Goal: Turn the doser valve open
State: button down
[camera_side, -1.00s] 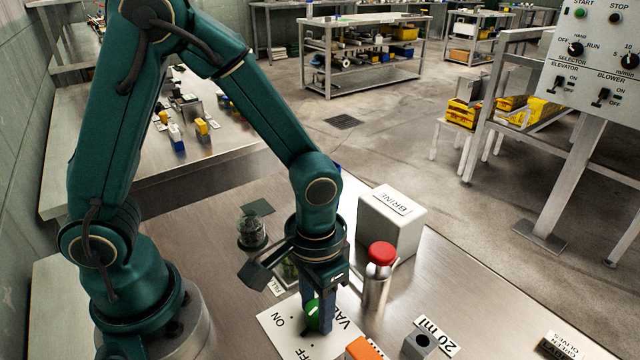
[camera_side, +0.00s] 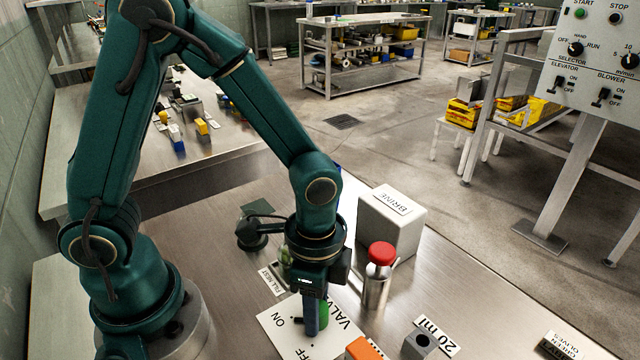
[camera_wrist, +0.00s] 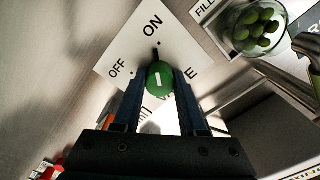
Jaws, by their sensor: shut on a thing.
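The doser valve is a round green knob (camera_wrist: 160,77) with a white line, on a white plate (camera_wrist: 133,48) marked ON and OFF. In the wrist view the white line points roughly toward the ON side. My gripper (camera_wrist: 158,85) is shut on the knob, with one blue finger on each side of it. In the side view the gripper (camera_side: 313,318) points down at the plate (camera_side: 276,335), and the knob (camera_side: 323,313) shows as a green strip behind a finger. The fingers hide most of it.
A red-capped metal bottle (camera_side: 376,285) and a white BRINE box (camera_side: 398,235) stand right of the gripper. An orange block (camera_side: 363,349) and a grey 20 ml block (camera_side: 417,346) are in front. A glass bowl of green olives (camera_wrist: 258,25) is close by.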

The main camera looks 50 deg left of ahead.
jog(key=shift+m, duration=0.7)
jog(key=shift+c, duration=2.3)
grip_release()
jog(key=shift+r, duration=2.6)
